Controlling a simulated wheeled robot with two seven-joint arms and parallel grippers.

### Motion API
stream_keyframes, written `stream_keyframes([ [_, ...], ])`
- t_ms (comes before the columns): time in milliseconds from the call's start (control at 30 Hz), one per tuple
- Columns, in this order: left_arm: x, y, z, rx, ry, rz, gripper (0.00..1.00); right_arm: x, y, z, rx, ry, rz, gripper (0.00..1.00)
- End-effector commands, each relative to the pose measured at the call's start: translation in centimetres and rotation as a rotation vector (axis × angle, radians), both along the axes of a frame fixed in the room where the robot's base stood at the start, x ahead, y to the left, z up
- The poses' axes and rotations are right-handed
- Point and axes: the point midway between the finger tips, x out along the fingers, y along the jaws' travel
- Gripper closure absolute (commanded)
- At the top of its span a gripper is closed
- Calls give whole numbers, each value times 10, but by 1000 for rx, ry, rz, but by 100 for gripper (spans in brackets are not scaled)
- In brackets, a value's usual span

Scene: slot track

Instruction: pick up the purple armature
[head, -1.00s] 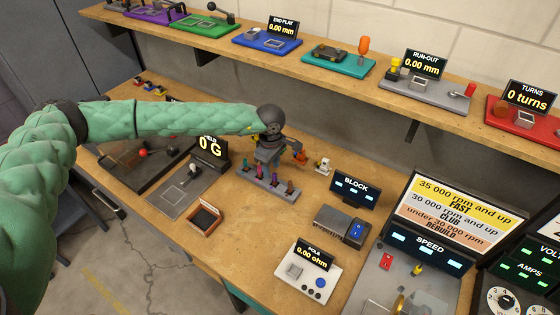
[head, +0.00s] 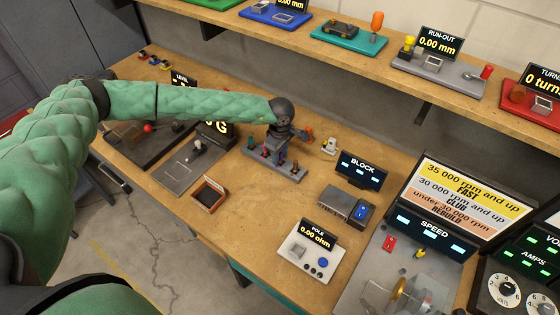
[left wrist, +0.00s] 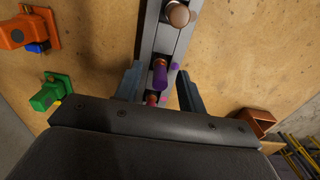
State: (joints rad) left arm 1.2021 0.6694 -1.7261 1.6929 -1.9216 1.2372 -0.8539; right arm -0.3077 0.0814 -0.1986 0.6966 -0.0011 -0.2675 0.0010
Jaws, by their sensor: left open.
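The purple armature (left wrist: 160,76) stands in a long grey rack (left wrist: 150,42) in the left wrist view, lying between the two fingers of my left gripper (left wrist: 158,72). The fingers are open, one on each side of it, with gaps visible. In the head view my left gripper (head: 276,153) points down over the rack (head: 256,162), which stands on the bench. There the gripper largely hides the purple armature. A brown-topped armature (left wrist: 177,15) stands farther along the rack, and a reddish one shows nearer the palm. My right gripper is not in view.
Small orange (left wrist: 32,30) and green (left wrist: 50,93) items stand on the bench beside the rack. A brown open tray (head: 209,194) lies in front of it. A grey block device (head: 346,203) and a white pole meter (head: 307,250) stand right. Bare wood lies between them.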

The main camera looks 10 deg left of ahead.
Motion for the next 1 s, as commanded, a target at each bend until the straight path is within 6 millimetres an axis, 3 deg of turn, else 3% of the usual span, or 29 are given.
stream_keyframes([
  [200,0,0,-1,0,-1,0,60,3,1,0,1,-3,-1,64],
  [400,0,0,-1,0,-1,0,99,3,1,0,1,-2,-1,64],
  [767,0,0,2,0,-1,0,100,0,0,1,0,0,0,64],
  [1000,1,0,33,-2,-2,0,100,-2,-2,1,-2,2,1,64],
])
